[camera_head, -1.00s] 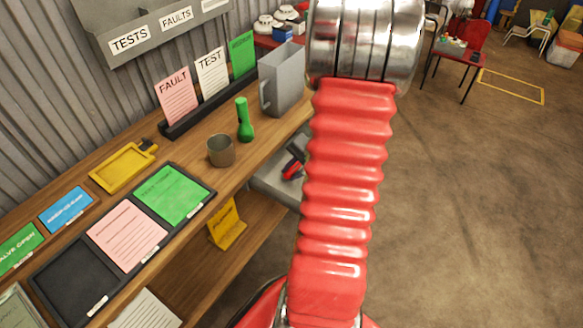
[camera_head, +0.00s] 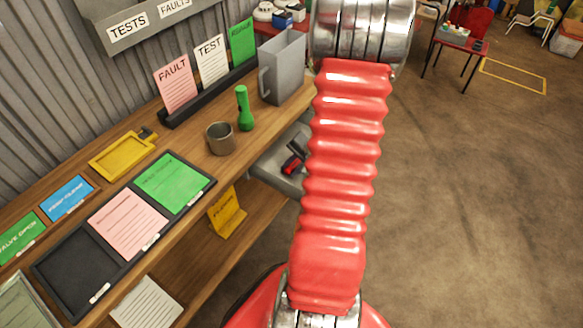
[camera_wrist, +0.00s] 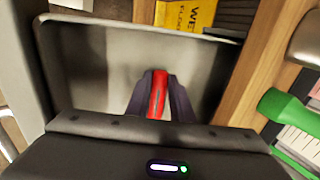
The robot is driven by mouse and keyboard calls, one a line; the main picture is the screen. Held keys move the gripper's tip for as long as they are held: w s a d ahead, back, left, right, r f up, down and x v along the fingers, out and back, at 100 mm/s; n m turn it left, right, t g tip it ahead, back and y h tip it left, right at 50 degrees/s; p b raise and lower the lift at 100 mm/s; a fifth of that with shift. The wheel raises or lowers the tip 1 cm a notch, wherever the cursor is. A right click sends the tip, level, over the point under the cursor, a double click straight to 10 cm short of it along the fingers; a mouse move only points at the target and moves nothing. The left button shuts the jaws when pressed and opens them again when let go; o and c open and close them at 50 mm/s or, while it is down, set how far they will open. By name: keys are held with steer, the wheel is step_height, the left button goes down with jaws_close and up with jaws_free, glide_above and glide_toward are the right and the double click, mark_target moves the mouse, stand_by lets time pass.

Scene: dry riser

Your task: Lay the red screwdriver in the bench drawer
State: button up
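The red screwdriver (camera_wrist: 158,96) stands between the two dark fingers of my gripper (camera_wrist: 159,78) in the wrist view. The fingers are closed against its sides. The grey bench drawer (camera_wrist: 95,65) is open behind and around it in that view. In the head view the drawer (camera_head: 268,172) juts out under the bench top, and a bit of the red screwdriver (camera_head: 291,164) shows over it beside dark gripper parts. My red arm hides the drawer's right part. I cannot tell whether the screwdriver touches the drawer floor.
A yellow sign (camera_head: 227,214) is on the shelf below, left of the drawer.

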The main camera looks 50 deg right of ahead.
steer(key=o, duration=0.4)
steer(key=shift+s+f, duration=0.15)
steer(key=shift+o, duration=0.2)
steer(key=shift+s+f, duration=0.1)
steer(key=v, duration=1.4)
steer(key=shift+w, duration=0.3)
